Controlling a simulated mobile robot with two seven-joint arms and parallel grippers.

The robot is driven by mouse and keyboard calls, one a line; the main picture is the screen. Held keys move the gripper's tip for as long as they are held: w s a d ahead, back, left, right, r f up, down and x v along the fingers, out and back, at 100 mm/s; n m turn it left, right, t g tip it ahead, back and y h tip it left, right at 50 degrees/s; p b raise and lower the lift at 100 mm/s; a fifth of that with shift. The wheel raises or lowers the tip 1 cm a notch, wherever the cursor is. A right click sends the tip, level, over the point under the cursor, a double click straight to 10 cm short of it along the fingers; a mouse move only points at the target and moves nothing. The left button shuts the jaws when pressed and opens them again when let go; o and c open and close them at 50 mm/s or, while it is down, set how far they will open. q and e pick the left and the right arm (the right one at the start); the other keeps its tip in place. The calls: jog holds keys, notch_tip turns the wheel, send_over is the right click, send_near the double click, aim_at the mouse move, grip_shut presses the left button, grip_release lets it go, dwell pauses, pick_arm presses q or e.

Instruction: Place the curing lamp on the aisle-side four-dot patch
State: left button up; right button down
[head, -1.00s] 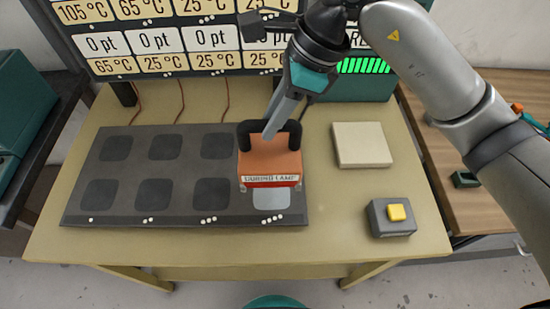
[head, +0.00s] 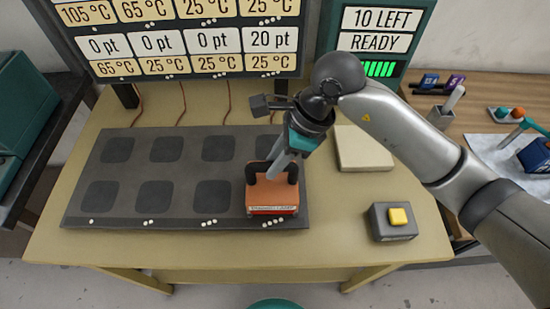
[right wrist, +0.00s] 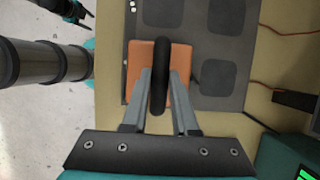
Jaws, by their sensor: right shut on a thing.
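The curing lamp (head: 272,196) is an orange block with a black arched handle and a label on its front. It sits on the front-right patch of the dark mat (head: 180,220), above the four-dot mark at the front edge, and covers that patch. My right gripper (head: 272,176) is shut on the lamp's handle from above. In the right wrist view the fingers (right wrist: 158,105) are on both sides of the black handle (right wrist: 158,75), with the orange body beneath. My left gripper is not in the head view.
A pale square pad (head: 362,148) lies right of the mat. A grey box with a yellow button (head: 398,216) stands at the table's front right. A display board (head: 190,40) rises behind; its last column reads 20 pt. Other patches are empty.

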jog(key=shift+f, duration=0.1)
jog(key=c, duration=0.7)
grip_release()
jog(key=shift+r, duration=0.2)
jog(key=v, duration=1.2)
